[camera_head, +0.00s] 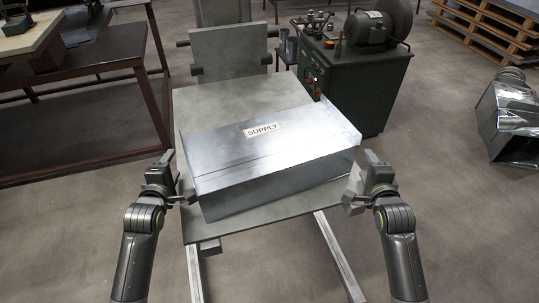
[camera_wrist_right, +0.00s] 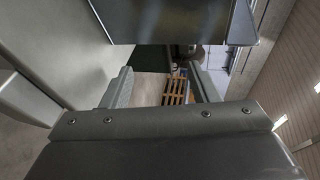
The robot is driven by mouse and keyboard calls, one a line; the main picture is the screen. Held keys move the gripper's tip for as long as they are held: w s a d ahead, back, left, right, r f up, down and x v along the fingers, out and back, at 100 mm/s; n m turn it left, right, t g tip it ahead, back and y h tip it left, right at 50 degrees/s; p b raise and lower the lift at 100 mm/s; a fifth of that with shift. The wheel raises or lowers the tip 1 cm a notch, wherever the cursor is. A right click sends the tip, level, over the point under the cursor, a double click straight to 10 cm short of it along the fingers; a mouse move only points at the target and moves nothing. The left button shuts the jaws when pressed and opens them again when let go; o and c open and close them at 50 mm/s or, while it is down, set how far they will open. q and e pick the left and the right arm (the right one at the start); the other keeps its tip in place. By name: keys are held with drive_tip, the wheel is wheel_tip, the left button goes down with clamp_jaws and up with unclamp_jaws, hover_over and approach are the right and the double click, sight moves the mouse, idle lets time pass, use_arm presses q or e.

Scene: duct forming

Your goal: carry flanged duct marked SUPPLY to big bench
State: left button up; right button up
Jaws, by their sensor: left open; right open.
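The flanged duct (camera_head: 265,150) is a shiny sheet-metal box with a SUPPLY label on top. It lies at a slight angle on a grey flat-topped stand (camera_head: 205,105), with a flange at each end. My left gripper (camera_head: 178,180) is open beside the duct's left end. My right gripper (camera_head: 362,183) is open beside its right end. Neither visibly holds it, and I cannot tell whether they touch it. In the right wrist view, the open fingers (camera_wrist_right: 162,85) show below a metal edge of the duct (camera_wrist_right: 180,20). A long dark steel bench (camera_head: 105,60) stands at the left.
A green machine cabinet with a motor (camera_head: 350,75) stands close behind the duct on the right. An upright grey panel with pegs (camera_head: 228,50) is at the stand's far end. Another shiny duct (camera_head: 512,120) lies on the floor at right, near wooden pallets (camera_head: 490,28). Floor is clear between stand and bench.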

use_arm(q)
drive_tip(key=x, duration=0.4)
use_arm(e)
drive_tip(key=x, duration=0.4)
use_arm(q)
drive_tip(key=shift+w+d, duration=0.1)
drive_tip(key=shift+w, duration=0.15)
use_arm(e)
drive_tip(key=shift+w+a, duration=0.1)
drive_tip(key=shift+w, duration=0.15)
use_arm(q)
drive_tip(key=shift+d, duration=0.55)
use_arm(e)
drive_tip(key=shift+a, duration=0.55)
use_arm(q)
drive_tip(key=shift+s+d, duration=0.1)
drive_tip(key=shift+s, duration=0.1)
use_arm(e)
drive_tip(key=shift+s+a, duration=0.1)
drive_tip(key=shift+s, duration=0.1)
use_arm(q)
drive_tip(key=shift+w, duration=0.1)
use_arm(e)
drive_tip(key=shift+w, duration=0.1)
use_arm(q)
drive_tip(key=shift+d, duration=0.35)
use_arm(e)
drive_tip(key=shift+a, duration=0.35)
